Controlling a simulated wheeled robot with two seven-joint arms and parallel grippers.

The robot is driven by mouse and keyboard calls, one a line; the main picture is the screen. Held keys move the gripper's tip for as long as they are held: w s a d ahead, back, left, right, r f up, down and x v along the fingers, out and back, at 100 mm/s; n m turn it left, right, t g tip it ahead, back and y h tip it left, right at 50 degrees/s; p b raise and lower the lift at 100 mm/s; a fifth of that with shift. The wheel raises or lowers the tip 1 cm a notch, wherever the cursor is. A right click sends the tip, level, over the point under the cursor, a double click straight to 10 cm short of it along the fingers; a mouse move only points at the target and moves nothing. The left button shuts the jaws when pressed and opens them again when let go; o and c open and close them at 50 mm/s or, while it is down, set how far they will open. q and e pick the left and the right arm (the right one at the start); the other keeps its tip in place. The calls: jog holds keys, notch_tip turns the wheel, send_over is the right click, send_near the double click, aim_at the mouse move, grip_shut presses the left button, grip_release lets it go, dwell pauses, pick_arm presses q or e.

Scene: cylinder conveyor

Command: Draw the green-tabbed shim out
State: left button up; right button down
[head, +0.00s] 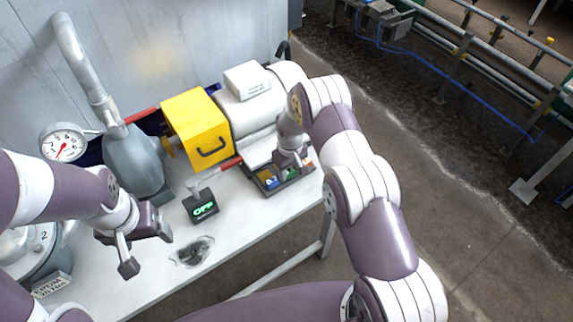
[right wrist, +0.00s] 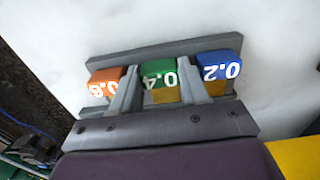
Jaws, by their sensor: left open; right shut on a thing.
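The green-tabbed shim (right wrist: 158,72), marked 0.4, sits in the middle of a dark holder (right wrist: 160,56) in the right wrist view. My right gripper (right wrist: 158,88) is shut on it, one finger on each side of the green tab. An orange-tabbed shim (right wrist: 103,86) is on one side and a blue-tabbed shim (right wrist: 220,70), marked 0.2, on the other. In the head view the right gripper (head: 292,161) is over the holder at the bench's right end, partly hiding the tabs. My left gripper (head: 148,250) is open and empty above the bench at the left.
A yellow box (head: 197,127) with a handle and a white cylinder stand behind the holder. A block reading OPEN (head: 202,208) stands on the white bench (head: 215,270), near a dark stain. A gauge (head: 63,143) is at the left. Floor lies beyond the bench's right edge.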

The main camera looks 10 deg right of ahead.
aim_at(290, 173)
jog(key=shift+s+f, duration=0.25)
jog(key=shift+s, duration=0.15)
jog(key=shift+f, duration=0.1)
jog(key=c, duration=0.8)
grip_release()
jog(key=shift+c, duration=0.2)
jog(key=shift+w, duration=0.1)
jog(key=shift+w+r, duration=0.1)
jog(key=shift+r, duration=0.1)
notch_tip(290, 173, up, 12)
jog(key=b, duration=0.2)
jog(key=shift+r, duration=0.25)
